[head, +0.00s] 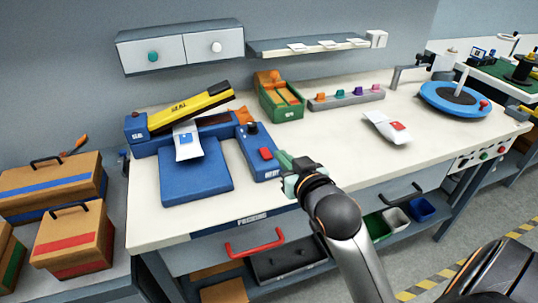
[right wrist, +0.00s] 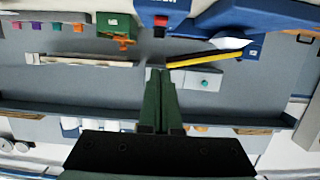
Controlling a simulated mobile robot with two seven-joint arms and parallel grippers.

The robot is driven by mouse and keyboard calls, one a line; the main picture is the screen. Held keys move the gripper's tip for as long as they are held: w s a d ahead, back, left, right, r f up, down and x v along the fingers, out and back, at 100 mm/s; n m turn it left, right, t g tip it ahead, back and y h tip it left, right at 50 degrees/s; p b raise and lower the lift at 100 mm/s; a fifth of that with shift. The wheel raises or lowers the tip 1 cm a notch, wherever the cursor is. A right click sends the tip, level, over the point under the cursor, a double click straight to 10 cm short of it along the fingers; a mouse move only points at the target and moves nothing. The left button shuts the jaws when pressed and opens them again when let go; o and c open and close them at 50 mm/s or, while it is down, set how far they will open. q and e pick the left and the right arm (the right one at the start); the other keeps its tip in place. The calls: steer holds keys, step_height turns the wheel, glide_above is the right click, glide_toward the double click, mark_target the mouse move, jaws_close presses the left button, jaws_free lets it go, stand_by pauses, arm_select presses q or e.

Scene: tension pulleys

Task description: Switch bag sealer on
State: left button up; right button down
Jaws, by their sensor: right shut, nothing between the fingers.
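The bag sealer (head: 215,131) stands at the left of the white bench, a blue base with a raised yellow and black arm (head: 190,108) marked SEAL. A white bag (head: 187,142) hangs at its front, over a blue pad (head: 195,178). Beside it is a blue control box (head: 262,168) with a red switch (head: 266,153) and a dark knob (head: 252,128). The switch also shows in the right wrist view (right wrist: 161,21); its setting I cannot tell. My right gripper (head: 283,160) is shut and empty, just right of the box; contact is unclear. My left gripper is not in view.
A green bin (head: 282,112) and a grey rack with coloured knobs (head: 346,100) stand behind. The bench middle is clear. A cabinet (head: 181,49) hangs above the sealer.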

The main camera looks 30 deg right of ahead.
glide_above(269, 164)
steer(key=shift+s+f, duration=0.25)
steer(key=shift+f, duration=0.85)
steer(key=f, duration=0.1)
steer(key=f+b, duration=0.1)
steer(key=f, duration=0.1)
steer(key=shift+w+f, duration=0.15)
steer(key=shift+w, duration=0.15)
steer(key=shift+f, duration=0.45)
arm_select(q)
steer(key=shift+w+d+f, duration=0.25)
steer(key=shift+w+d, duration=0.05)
